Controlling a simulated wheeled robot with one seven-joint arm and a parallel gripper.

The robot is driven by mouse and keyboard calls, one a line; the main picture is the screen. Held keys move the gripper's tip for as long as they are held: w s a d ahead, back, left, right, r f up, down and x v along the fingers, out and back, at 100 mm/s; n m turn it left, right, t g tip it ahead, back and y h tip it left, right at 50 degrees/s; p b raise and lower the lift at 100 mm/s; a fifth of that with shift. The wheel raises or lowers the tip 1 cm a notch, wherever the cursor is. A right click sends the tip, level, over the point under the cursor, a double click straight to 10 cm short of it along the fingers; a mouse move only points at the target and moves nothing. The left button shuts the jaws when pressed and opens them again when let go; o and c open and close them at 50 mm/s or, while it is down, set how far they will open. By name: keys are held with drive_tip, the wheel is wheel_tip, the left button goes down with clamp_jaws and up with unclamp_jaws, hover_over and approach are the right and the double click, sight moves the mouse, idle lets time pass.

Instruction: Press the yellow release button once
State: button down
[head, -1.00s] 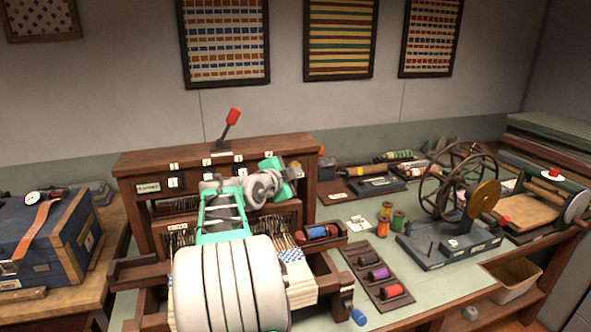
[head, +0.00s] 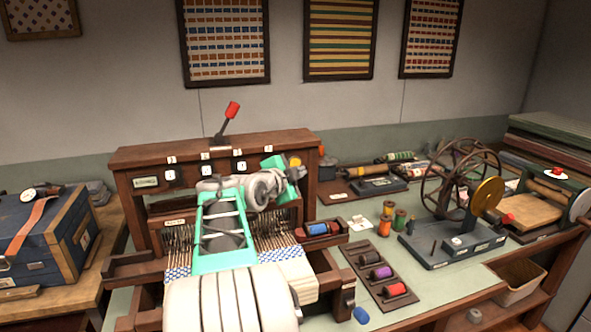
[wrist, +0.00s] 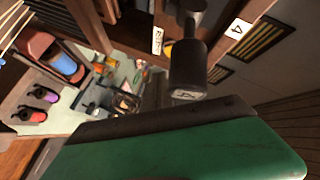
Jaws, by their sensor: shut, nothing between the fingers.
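The yellow release button (head: 295,161) shows at the right end of the wooden loom's upper front. A sliver of yellow button (wrist: 168,48) shows in the wrist view beside a small white label, mostly hidden behind my dark fingers. My gripper (head: 299,171), with its green body, is just in front of and below the button at the loom's right side. In the wrist view, my gripper (wrist: 188,65) has its fingers closed together and empty. I cannot tell whether the fingertips touch the button.
The wooden loom (head: 215,145) has a red-knobbed lever (head: 231,110) on top. A shuttle with blue thread (head: 318,229) lies right of the warp. A tray of spools (head: 378,271) and a winding wheel (head: 458,180) stand further right. A blue chest (head: 40,240) is at left.

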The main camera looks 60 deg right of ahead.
drive_tip(key=shift+s+a+b, duration=1)
drive_tip(key=shift+s+a, duration=0.05)
